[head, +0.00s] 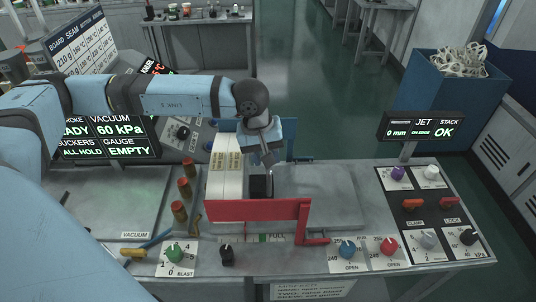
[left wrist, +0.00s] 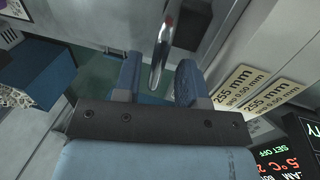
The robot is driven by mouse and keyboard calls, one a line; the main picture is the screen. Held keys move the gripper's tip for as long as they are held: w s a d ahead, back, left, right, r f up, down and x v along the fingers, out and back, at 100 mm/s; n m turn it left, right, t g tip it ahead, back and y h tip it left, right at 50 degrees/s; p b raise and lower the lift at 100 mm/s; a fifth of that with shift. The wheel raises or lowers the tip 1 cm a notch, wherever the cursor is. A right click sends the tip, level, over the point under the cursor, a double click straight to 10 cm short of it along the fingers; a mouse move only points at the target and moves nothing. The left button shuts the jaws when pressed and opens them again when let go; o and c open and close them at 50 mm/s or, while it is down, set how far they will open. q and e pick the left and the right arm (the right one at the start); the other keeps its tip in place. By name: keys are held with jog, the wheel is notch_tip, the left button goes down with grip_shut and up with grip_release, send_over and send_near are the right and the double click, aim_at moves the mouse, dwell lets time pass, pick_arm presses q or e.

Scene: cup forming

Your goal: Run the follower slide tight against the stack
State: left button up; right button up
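The stack (head: 225,180) is a pale block of boards with labels on top, standing left of centre on the bench in the head view. A labelled pale block with 255 mm plates (left wrist: 262,92) shows at the right in the left wrist view. A dark block (head: 261,186), which looks like the follower slide, is at the right of the stack; any gap is hard to judge. My left gripper (head: 268,157) points down just above it. In the left wrist view my left gripper (left wrist: 157,82) has its fingers apart, with a shiny metal handle (left wrist: 164,45) between or just beyond them. My right gripper is out of view.
A red bar (head: 250,210) crosses in front of the stack and ends in a red bracket (head: 316,240). Brown-red cylinders (head: 183,190) stand at the left. The bench plate (head: 325,190) to the right is clear. The jet display (head: 420,127) reads 0 mm and STACK OK.

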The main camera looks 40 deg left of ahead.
pick_arm(q)
jog(key=shift+d, duration=0.1)
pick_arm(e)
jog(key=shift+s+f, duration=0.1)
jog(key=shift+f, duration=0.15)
pick_arm(q)
jog(key=shift+r, duration=0.5)
notch_tip(320, 180, up, 13)
jog(key=s+a+b, duration=0.1)
jog(key=a+b, duration=0.1)
jog(key=shift+s+f, duration=0.2)
jog(key=shift+s, duration=0.1)
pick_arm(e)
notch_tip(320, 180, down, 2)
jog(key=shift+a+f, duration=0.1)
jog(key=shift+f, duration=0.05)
pick_arm(q)
jog(key=shift+a, duration=0.1)
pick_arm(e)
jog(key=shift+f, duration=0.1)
pick_arm(q)
jog(key=shift+f, duration=0.1)
